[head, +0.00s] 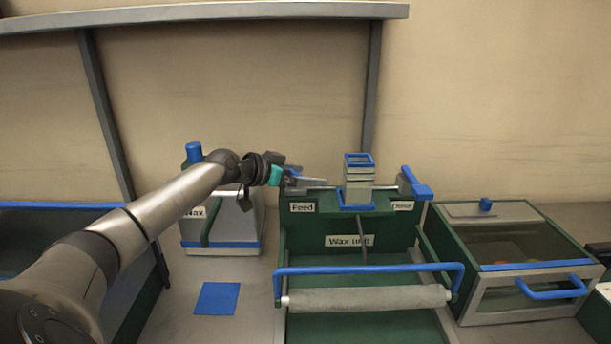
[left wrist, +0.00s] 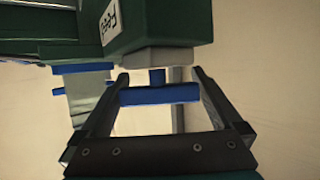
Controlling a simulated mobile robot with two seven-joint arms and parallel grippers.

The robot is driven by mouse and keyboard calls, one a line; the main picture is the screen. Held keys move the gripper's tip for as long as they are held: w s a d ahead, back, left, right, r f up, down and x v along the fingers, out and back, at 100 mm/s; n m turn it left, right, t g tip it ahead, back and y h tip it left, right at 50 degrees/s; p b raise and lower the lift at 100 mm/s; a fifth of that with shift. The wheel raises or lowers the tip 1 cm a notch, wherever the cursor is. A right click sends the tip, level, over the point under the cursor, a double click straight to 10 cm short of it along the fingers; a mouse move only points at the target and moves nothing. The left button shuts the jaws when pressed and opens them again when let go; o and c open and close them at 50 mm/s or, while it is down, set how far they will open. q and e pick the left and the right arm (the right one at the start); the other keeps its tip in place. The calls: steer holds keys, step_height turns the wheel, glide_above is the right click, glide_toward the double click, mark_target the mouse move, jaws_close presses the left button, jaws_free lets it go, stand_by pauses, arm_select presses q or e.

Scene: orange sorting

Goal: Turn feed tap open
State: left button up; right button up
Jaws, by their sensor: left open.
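The feed tap's blue bar handle (left wrist: 160,95) lies crosswise between the fingers of my left gripper (left wrist: 160,76) in the left wrist view. The fingers are apart, one near each end of the bar, and I cannot tell whether they touch it. In the head view my left gripper (head: 305,183) is at the left end of the green wax unit (head: 350,242), just above the "Feed" label (head: 301,208), and mostly hides the tap. The label also shows in the left wrist view (left wrist: 110,20). My right gripper is not in view.
The dose tap (head: 415,185) with a blue handle is at the unit's right end. A square blue-rimmed hopper (head: 358,180) stands between the taps. A roller with a blue handle (head: 368,269) is in front. A wax container (head: 222,225) stands left, a lidded box (head: 515,255) right.

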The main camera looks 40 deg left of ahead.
arm_select(q)
steer(key=shift+w, duration=0.15)
steer(key=shift+c, duration=0.4)
steer(key=c, duration=1)
